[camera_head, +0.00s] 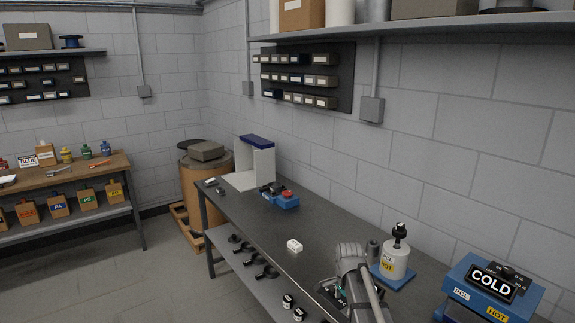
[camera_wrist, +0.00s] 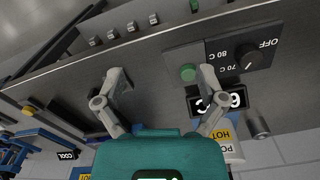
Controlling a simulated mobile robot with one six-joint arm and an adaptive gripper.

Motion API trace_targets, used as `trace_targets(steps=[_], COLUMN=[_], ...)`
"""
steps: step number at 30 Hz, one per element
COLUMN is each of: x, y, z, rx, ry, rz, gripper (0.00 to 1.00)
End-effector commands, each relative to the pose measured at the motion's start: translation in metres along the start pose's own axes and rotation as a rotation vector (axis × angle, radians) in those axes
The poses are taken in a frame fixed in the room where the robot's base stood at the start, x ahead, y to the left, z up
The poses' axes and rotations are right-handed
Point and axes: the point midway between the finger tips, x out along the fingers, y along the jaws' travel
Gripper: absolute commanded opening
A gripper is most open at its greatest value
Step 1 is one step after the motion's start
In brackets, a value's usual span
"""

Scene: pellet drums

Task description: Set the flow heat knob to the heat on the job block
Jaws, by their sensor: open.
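In the wrist view, upside down, a dark panel carries a black round flow heat knob (camera_wrist: 250,62) with marks OFF, 80 C and 70 C around it.
A green button (camera_wrist: 188,73) sits on the panel between my fingers. On the dark bench (camera_head: 320,232) stand a white pot (camera_head: 397,260) labelled HOT and a blue unit (camera_head: 460,300) bearing a COLD sign. A blue device with a red top (camera_head: 286,200) stands farther back. The bench's middle is mostly clear.

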Motion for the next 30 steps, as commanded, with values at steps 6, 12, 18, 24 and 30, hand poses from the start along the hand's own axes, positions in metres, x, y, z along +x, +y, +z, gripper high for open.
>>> trace_targets(steps=[6,12,18,24,30], x=[0.009,0.019,0.034,0.058,0.081], y=[0.011,0.025,0.046,0.08,0.114], z=[0.005,0.011,0.02,0.034,0.048], rx=[-0.08,-0.192,-0.358,-0.625,-0.91], ry=[0.0,0.0,0.0,0.0,0.001], rz=[0.0,0.0,0.0,0.001,0.001], gripper=[0.9,0.9,0.9,0.9,0.9])
